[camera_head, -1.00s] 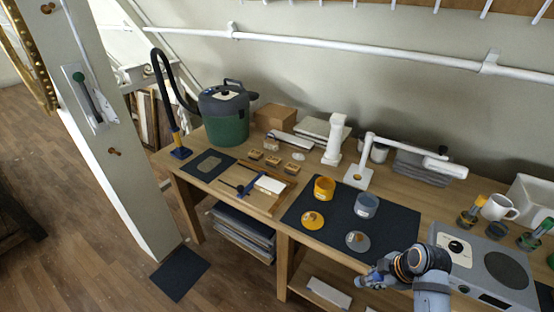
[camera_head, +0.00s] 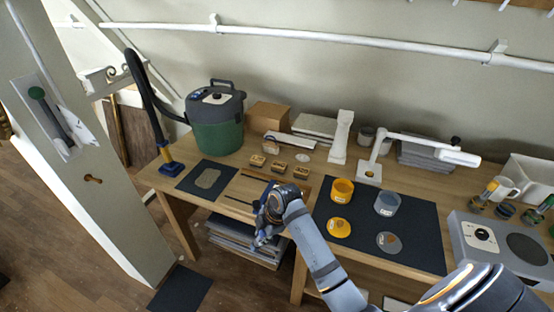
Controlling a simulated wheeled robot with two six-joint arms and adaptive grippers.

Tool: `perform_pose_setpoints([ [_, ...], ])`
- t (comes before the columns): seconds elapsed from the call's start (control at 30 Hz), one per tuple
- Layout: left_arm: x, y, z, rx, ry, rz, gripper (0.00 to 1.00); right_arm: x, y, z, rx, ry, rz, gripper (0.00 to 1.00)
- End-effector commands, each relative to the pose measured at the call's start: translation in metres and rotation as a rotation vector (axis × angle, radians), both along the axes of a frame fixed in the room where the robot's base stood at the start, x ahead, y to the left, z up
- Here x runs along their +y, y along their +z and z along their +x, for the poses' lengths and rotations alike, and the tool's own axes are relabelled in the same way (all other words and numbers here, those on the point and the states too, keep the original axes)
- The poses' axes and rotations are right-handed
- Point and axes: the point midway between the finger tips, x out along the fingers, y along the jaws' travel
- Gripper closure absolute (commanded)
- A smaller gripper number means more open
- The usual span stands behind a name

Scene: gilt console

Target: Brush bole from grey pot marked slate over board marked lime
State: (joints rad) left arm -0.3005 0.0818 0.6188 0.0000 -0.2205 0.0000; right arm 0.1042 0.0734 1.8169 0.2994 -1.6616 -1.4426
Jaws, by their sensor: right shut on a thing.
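The grey pot (camera_head: 387,204) stands on the dark mat (camera_head: 425,240), a small pale label on its side that I cannot read. A yellow-orange pot (camera_head: 342,191) stands left of it. A grey disc (camera_head: 389,242) and a yellow disc (camera_head: 339,228) lie in front. My right gripper (camera_head: 263,234) is over the work area left of the mat, at the table's front. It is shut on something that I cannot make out. My left gripper is not in view.
A green and grey vacuum-like canister (camera_head: 216,125) with a black hose stands at the back left. Several small wooden blocks (camera_head: 280,167) lie behind the tray. A white lamp-like arm (camera_head: 369,170) stands behind the pots. A grey appliance (camera_head: 480,235) is at the right.

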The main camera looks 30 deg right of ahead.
Motion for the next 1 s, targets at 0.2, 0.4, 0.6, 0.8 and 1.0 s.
perform_pose_setpoints([
  [0.2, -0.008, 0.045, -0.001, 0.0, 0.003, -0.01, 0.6, -0.085, 0.075, 0.041, 0.002, -0.217, -0.027, 1.0],
  [0.4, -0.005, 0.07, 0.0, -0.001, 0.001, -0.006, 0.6, -0.158, 0.138, 0.066, -0.003, -0.436, -0.014, 1.0],
  [0.6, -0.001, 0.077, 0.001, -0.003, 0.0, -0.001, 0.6, -0.188, 0.165, 0.074, -0.01, -0.536, 0.0, 1.0],
  [0.8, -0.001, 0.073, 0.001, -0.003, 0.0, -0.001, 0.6, -0.189, 0.163, 0.074, -0.009, -0.543, 0.004, 1.0],
  [1.0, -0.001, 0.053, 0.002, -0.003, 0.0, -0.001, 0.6, -0.189, 0.147, 0.074, -0.009, -0.542, 0.003, 1.0],
])
